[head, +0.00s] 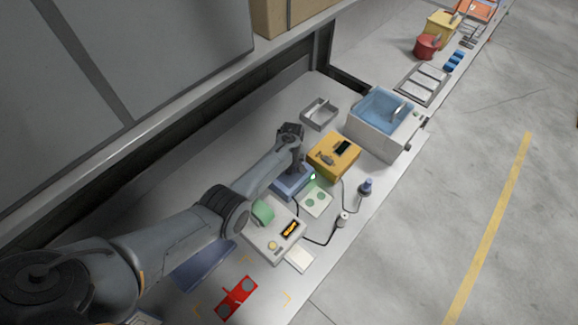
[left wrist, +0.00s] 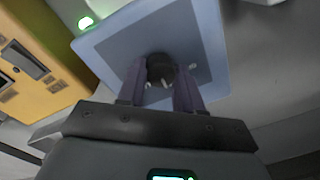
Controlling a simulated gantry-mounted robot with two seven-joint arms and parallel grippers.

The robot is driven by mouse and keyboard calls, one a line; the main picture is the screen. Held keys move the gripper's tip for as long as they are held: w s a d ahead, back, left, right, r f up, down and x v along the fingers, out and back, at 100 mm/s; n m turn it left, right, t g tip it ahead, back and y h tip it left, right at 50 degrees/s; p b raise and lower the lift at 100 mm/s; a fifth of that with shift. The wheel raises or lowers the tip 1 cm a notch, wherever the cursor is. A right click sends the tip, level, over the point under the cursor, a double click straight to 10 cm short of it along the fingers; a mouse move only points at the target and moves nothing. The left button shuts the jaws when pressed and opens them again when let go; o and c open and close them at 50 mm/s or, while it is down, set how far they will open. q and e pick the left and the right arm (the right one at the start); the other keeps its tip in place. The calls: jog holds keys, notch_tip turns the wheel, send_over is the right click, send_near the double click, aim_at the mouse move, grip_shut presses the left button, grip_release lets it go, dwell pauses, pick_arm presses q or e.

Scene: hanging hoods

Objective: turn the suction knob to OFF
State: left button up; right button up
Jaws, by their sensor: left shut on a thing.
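A blue box (head: 286,189) stands on the bench in the head view, with a small green light (head: 312,176) at its right corner. Its face fills the upper middle of the left wrist view (left wrist: 105,45). A round black knob (left wrist: 161,70) sits on that face, with small pale marks beside it. My left gripper (head: 297,170) comes down over the box and is shut on the knob, with one finger on each side in the left wrist view (left wrist: 160,88). The knob is hidden in the head view. I cannot read any setting. My right gripper does not show.
A yellow-orange box (head: 345,145) stands close to the right of the blue box. A pale device with a display (head: 262,238), a green-dotted pad (head: 316,203) and cables lie in front. A water bath (head: 375,140) and grey tray (head: 320,116) stand farther back.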

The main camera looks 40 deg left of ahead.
pick_arm(q)
jog(key=n, duration=0.2)
jog(key=shift+f+n, duration=0.1)
jog(key=shift+n, duration=0.3)
jog(key=n+b, duration=0.1)
jog(key=n, duration=0.2)
jog(key=shift+n, duration=0.3)
jog(key=n+b, duration=0.1)
jog(key=n, duration=0.3)
jog(key=shift+a+n+h, duration=0.1)
jog(key=shift+n+h, duration=0.2)
jog(key=shift+n, duration=0.7)
jog(key=o, duration=1)
jog(key=shift+o, duration=0.2)
